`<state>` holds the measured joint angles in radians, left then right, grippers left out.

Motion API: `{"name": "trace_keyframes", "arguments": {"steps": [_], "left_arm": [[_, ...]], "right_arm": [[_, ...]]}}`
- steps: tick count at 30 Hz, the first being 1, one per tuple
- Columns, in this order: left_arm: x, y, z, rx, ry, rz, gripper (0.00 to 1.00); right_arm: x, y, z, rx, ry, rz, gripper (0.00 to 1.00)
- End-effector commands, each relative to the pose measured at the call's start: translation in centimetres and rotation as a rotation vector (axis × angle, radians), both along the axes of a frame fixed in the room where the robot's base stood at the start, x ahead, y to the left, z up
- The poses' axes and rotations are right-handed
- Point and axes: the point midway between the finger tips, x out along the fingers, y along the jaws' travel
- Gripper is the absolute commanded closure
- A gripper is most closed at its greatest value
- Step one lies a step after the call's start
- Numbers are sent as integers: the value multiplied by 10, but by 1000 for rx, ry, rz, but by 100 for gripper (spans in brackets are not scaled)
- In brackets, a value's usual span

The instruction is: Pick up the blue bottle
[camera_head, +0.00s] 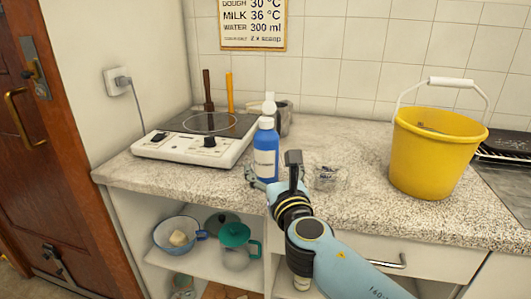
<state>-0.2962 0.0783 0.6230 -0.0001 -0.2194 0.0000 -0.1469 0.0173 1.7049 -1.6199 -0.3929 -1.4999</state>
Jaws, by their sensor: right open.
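The blue bottle (266,158) has a white cap and a pale label and stands upright on the speckled counter (225,190), to the right of the hotplate. My right gripper (272,172) is at the bottle's lower part, with one finger to its left and the dark other finger to its right. The jaws are open; I cannot tell whether a finger touches the bottle. The gripper hides part of the bottle's base. My left gripper is out of view.
A white hotplate (180,146) stands left of the bottle, and a grey pot (284,118) behind it. A small clear packet (327,177) lies right of my gripper. A yellow bucket (431,155) stands farther right.

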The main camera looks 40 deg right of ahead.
Motion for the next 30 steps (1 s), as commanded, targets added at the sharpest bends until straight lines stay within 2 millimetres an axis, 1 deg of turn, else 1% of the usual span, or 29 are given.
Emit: {"name": "trace_keyframes", "arguments": {"steps": [1,5,8,12,15,18,24,30], "left_arm": [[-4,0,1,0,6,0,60],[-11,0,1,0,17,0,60],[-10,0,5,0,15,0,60],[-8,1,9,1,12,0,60],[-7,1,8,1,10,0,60],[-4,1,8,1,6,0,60],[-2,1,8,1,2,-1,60],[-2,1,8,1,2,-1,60]], "right_arm": [[7,-3,1,-1,-1,0,16],[16,-7,1,-1,0,-1,16],[26,-12,4,-1,-1,-1,16],[47,-22,9,-1,-1,-1,16],[58,-26,6,0,0,-1,16],[63,-28,6,0,1,-1,16],[63,-28,6,0,1,-1,16],[63,-28,6,0,1,-1,42]]}}
